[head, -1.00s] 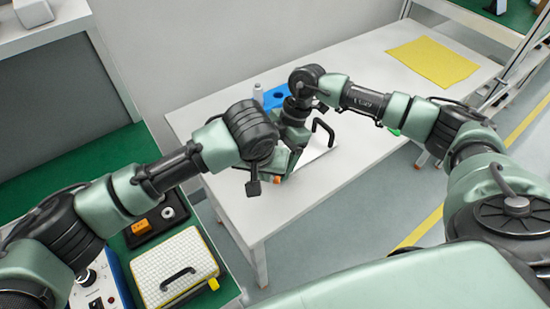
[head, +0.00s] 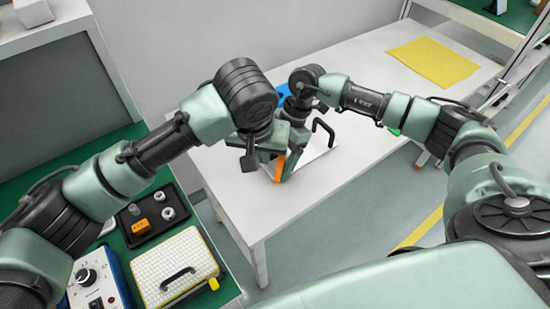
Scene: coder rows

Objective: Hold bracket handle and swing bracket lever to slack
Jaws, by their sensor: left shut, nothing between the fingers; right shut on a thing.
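The bracket (head: 318,152) shows as a pale plate on the white table, partly covered by my arms. A black curved handle piece (head: 323,127) rises at its right side. An orange strip (head: 280,169), which looks like the lever, stands tilted at its left side. My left gripper (head: 250,162) is shut and empty, close to the left of the orange strip; I cannot tell whether they touch. My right gripper (head: 293,138) reaches down at the bracket and is shut on what seems to be its handle; its fingertips are mostly hidden behind the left wrist.
A blue holder (head: 281,91) stands behind my wrists. A yellow cloth (head: 432,62) lies at the table's far right. At lower left are a black tray (head: 152,222) with small parts, a white-topped yellow case (head: 178,268) and a control box (head: 100,283). The table's right front is clear.

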